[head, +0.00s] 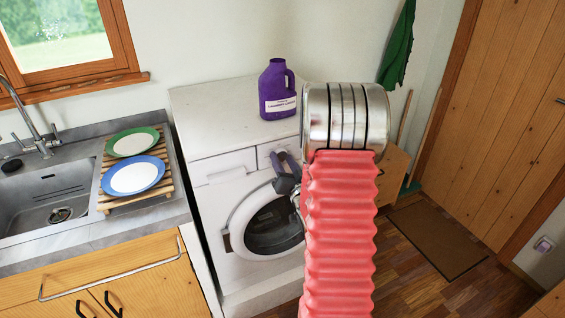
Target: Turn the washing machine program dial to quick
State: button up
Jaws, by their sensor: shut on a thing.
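The white washing machine (213,177) stands in the middle, with its control panel along the upper front edge and a round door (273,226) below. My gripper (278,158) is at the right part of the control panel, its fingers pointing at the panel. It is shut on the program dial, which the fingers hide. The dial's pointer and the quick mark cannot be made out. My red ribbed arm and silver joint cover the right side of the machine.
A purple detergent bottle (277,90) stands on top of the machine. To the left, a counter with a sink (40,195) holds a wooden rack (163,187) with a green-rimmed plate (133,142) and a blue-rimmed plate (133,175). A brown mat (437,238) lies on the floor at right.

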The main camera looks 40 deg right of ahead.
jog(key=m, duration=0.5)
jog(key=shift+f+m+g, duration=0.15)
jog(key=shift+m+g, duration=0.15)
jog(key=shift+g, duration=0.1)
jog(key=shift+c, duration=0.2)
jog(key=m+y, duration=0.1)
jog(key=m, duration=0.3)
jog(key=shift+s+m, duration=0.1)
jog(key=shift+m, duration=0.2)
jog(key=o, duration=0.8)
jog(key=shift+c, duration=0.2)
jog(key=o, duration=0.3)
jog(key=shift+r, duration=0.2)
